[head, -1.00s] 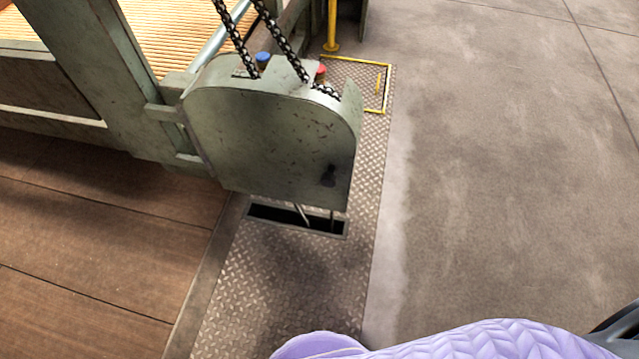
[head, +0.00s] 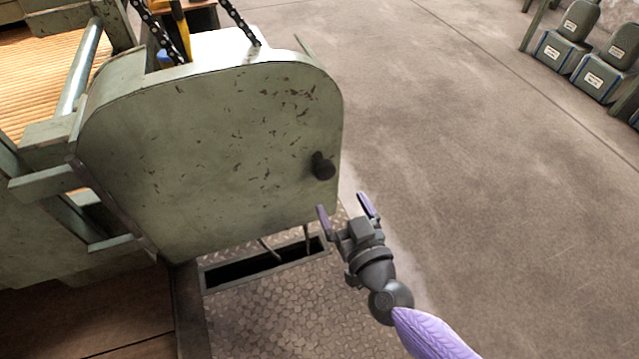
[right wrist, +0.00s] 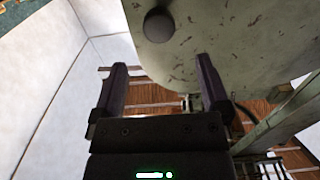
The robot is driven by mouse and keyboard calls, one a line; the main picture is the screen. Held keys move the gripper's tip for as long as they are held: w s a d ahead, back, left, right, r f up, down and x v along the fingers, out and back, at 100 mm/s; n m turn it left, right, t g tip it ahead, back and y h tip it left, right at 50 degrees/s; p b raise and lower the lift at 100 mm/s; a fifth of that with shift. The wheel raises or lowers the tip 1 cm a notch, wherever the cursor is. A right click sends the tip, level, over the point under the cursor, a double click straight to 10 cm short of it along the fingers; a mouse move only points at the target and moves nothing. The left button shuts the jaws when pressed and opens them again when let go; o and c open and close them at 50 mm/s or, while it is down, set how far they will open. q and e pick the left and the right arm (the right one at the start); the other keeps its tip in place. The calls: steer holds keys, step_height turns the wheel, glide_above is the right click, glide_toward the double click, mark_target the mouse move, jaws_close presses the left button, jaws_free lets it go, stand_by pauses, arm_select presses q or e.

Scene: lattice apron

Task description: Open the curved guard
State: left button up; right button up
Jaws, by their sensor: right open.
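The curved guard (head: 205,160) is a worn green metal cover with a rounded top, at the left centre of the head view. Its face looks closed against the machine frame. A dark knob (head: 322,166) sticks out near its right edge. My right gripper (head: 344,207) is open and empty, just below and to the right of the knob, apart from it. In the right wrist view the guard (right wrist: 215,30) fills the upper right. The knob (right wrist: 158,25) shows there beyond and between the open fingers (right wrist: 161,75). My left gripper is not in view.
Chains (head: 240,24) run up from behind the guard. A dark floor slot (head: 262,265) lies below it in the tread plate (head: 270,310). Grey-green cases (head: 560,50) stand at the far right. The concrete floor (head: 460,150) to the right is clear.

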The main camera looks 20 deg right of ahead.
mark_target(327, 174)
steer(key=w+b, duration=0.2)
steer(key=w, duration=0.7)
steer(key=shift+w+a+r, duration=0.1)
steer(key=shift+w, duration=0.1)
steer(key=shift+w+r, duration=0.1)
steer(key=shift+w, duration=0.2)
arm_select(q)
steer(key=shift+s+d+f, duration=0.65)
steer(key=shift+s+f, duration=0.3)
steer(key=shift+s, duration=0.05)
arm_select(e)
steer(key=c, duration=0.9)
jaws_close()
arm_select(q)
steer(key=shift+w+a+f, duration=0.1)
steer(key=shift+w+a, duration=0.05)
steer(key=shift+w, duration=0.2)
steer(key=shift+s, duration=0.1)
